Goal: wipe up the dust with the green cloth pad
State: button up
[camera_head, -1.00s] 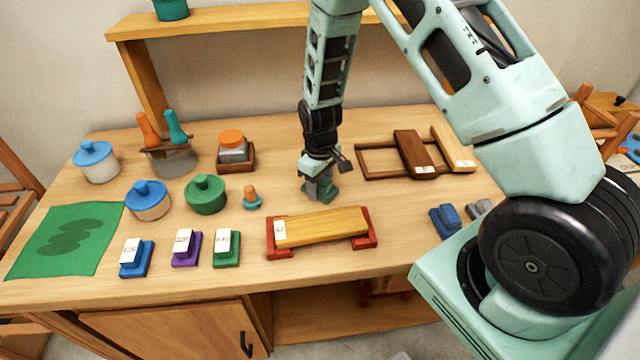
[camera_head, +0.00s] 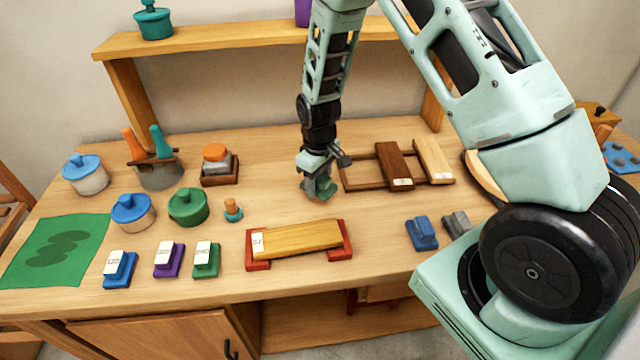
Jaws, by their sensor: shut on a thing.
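My gripper (camera_head: 318,180) is shut on a green pad (camera_head: 319,191), low over the middle of the table, just left of the brown wooden frame. The pad looks at or very near the tabletop; I cannot tell if it touches. The gripper partly covers it. I cannot make out dust on the bare wood. A green mat (camera_head: 88,226) with darker green oval patches (camera_head: 58,249) lies at the left table edge. A green block with a white label (camera_head: 206,262) stands near the front edge, beside similar purple (camera_head: 168,262) and blue (camera_head: 119,272) ones.
A yellow board on red supports (camera_head: 298,238) stands in front of my gripper. The brown frame with boards (camera_head: 362,186) is to its right. An orange-topped peg (camera_head: 232,211), lidded pots (camera_head: 188,207) and a jar (camera_head: 217,160) stand left. Blue and grey blocks (camera_head: 422,234) sit front right.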

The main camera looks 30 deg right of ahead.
jog(key=shift+r+p, duration=1)
jog(key=shift+r, duration=0.75)
